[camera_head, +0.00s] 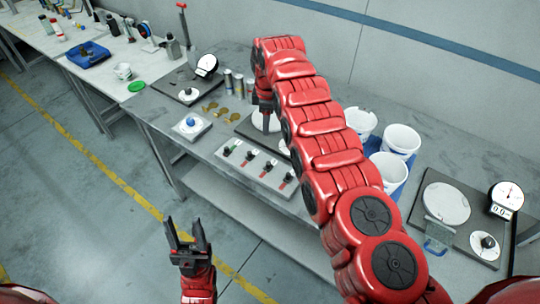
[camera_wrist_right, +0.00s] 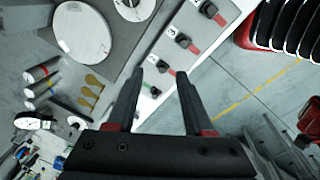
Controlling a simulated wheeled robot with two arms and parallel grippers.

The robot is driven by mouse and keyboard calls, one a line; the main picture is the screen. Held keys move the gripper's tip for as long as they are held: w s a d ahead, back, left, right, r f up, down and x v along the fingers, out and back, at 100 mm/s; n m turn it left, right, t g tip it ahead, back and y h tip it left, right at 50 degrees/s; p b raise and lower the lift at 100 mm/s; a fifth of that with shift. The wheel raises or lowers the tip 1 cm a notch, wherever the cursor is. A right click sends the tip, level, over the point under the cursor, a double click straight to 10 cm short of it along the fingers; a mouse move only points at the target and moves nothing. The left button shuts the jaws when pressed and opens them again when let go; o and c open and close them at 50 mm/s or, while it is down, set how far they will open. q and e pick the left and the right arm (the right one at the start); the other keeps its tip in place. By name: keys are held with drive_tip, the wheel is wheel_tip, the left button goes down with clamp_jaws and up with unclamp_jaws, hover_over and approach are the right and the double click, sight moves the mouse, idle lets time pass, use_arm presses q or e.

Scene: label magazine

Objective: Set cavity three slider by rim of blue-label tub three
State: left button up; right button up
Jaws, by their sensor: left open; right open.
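A pale panel (camera_head: 238,168) holds a row of sliders with dark knobs; the first has a green mark, the others red. The third slider (camera_head: 267,168) also shows in the right wrist view (camera_wrist_right: 187,43), beside a printed 3. My left gripper (camera_head: 186,228) is open and empty, in front of the table.
A scale with a dial (camera_head: 505,198) and round plate (camera_head: 446,203) stands at the right. A dark base with a white disc (camera_wrist_right: 82,30) lies behind the panel. A blue-knobbed block (camera_head: 191,125) sits near the front edge.

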drive_tip(key=s+r+g, duration=0.1)
drive_tip(key=s+r, duration=0.2)
drive_tip(key=b, duration=0.9)
hover_over(268, 163)
drive_tip(key=shift+n, duration=0.4)
wheel_tip(268, 163, down, 10)
drive_tip(key=shift+r, duration=0.15)
wheel_tip(268, 163, down, 8)
drive_tip(key=shift+r, duration=0.25)
drive_tip(key=shift+w+f, duration=0.1)
drive_tip(key=shift+f, duration=0.2)
clamp_jaws()
